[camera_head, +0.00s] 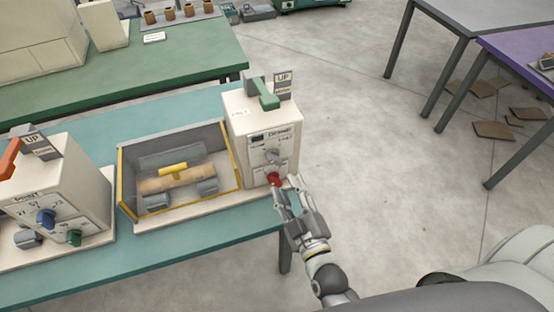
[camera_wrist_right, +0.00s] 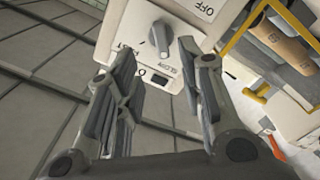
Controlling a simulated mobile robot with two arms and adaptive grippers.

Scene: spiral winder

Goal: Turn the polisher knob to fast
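The polisher's cream control box (camera_head: 246,128) stands at the right end of the teal table, with a grey knob (camera_head: 272,156) on its front and a red knob (camera_head: 274,180) below. In the right wrist view, a grey pointer knob (camera_wrist_right: 160,36) sits on a panel with SLOW and FAST lettering. My right gripper (camera_head: 287,186) is close in front of the box, near the red knob. In the wrist view its fingers (camera_wrist_right: 158,48) are apart with nothing between them, and the grey knob shows beyond the tips. My left gripper is not in view.
A yellow-edged case (camera_head: 121,175) holding a roller joins the box on its left. Another control box (camera_head: 75,185) with blue and green knobs stands farther left on the teal table (camera_head: 180,240).

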